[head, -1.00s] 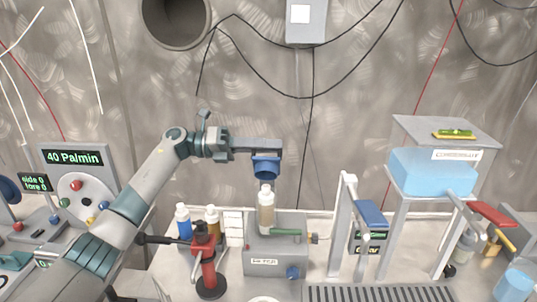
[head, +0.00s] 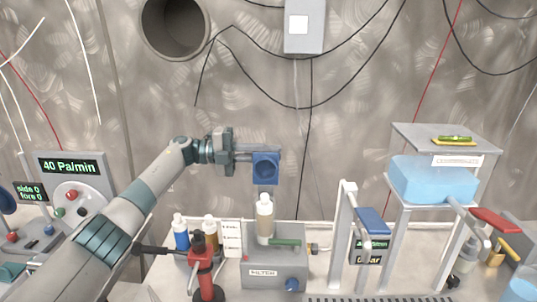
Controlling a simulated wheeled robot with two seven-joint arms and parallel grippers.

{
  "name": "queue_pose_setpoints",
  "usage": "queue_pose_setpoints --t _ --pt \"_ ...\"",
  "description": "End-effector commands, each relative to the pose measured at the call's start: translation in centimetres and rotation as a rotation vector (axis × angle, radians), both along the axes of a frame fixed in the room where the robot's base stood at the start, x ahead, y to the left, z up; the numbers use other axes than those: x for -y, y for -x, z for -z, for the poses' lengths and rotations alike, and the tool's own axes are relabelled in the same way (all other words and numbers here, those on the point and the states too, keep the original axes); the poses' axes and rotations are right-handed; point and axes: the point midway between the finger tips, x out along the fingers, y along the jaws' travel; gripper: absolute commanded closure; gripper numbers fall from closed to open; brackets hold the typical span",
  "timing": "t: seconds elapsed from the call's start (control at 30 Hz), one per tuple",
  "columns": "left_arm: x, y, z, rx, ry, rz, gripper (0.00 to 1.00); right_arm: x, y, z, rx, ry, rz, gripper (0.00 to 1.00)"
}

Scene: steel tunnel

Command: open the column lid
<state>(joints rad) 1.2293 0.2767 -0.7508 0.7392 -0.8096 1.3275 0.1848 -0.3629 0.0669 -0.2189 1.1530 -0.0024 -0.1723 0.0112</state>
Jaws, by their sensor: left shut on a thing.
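A round, darker hollow on the piece faces me. The pale, tan-filled column (head: 265,222) stands upright on the grey filter box (head: 276,262), with a whitish top. The blue piece is above the column, and the two appear apart. The gripper's fingertips are partly hidden by the blue piece. My right gripper is not in view.
A red stand (head: 202,268), a blue bottle (head: 181,237) and an amber bottle (head: 211,232) are left of the filter box. The air above the column's right side is free.

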Motion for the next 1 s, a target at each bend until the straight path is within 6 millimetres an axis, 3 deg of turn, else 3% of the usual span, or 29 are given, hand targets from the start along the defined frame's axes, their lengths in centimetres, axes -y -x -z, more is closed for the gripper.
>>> queue_pose_setpoints --t 0.43,0.5,0.53,1.0 --pt "-0.03 -0.11 0.35 -0.018 -0.002 -0.001 1.0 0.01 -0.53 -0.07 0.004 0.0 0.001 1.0" --pt "-0.02 -0.1 0.37 -0.018 -0.003 -0.001 0.77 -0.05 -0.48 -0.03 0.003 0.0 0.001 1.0" --pt "-0.02 -0.1 0.36 -0.018 -0.003 -0.001 0.72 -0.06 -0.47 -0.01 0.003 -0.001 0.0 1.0" --pt "-0.66 -0.11 0.3 -0.016 -0.001 -0.001 0.72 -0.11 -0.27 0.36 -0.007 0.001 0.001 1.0"
